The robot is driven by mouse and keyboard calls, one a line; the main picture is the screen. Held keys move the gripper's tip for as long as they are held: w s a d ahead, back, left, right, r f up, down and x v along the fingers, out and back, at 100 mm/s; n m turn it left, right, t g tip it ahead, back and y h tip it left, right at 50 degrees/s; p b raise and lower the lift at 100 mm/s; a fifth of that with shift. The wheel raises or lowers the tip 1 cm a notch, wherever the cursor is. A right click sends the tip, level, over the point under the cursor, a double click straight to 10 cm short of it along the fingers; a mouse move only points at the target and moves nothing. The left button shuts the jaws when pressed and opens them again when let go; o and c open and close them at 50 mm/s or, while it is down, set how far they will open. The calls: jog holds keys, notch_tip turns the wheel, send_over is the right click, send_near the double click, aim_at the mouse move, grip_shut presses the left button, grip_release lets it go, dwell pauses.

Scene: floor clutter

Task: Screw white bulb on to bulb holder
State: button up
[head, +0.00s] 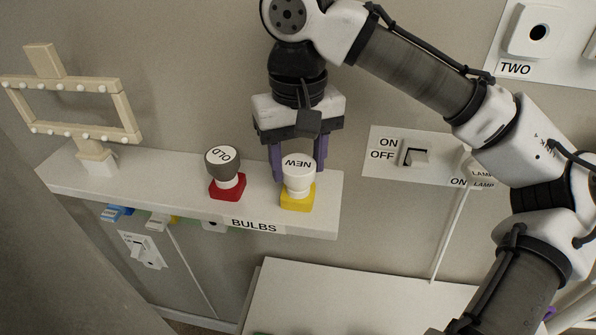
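The white bulb (298,182), labelled NEW on top, stands upright in a yellow base (297,201) on the shelf marked BULBS. My gripper (299,164) points down over it from above and behind. Its two purple fingers are spread apart, one on either side of the bulb's top, and look wider than the bulb. The bulb hides part of the fingers, so contact is not clear. A grey bulb (222,161), labelled OLD, stands in a red base (227,189) to the left. I cannot pick out an empty bulb holder.
The shelf (325,222) also bears a beige frame (127,87) with small white knobs at its left. A wall switch (413,157) marked ON and OFF is to the right. A white surface (345,290) lies below. My arm covers the right side.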

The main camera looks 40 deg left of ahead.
jog(key=shift+r+p, duration=0.75)
jog(key=shift+p, duration=0.2)
dwell(0.6)
jog(key=shift+r+p, duration=2.7)
jog(key=shift+p, duration=0.05)
jog(key=s+d+p, duration=0.1)
jog(key=s+d, duration=0.2)
jog(key=s, duration=0.4)
jog(key=s+d+p, duration=0.1)
jog(key=s+d, duration=0.3)
jog(key=s, duration=0.3)
jog(key=shift+s+p, duration=0.2)
jog(key=shift+p, duration=0.15)
jog(key=shift+w+f, duration=0.1)
jog(key=shift+f, duration=0.05)
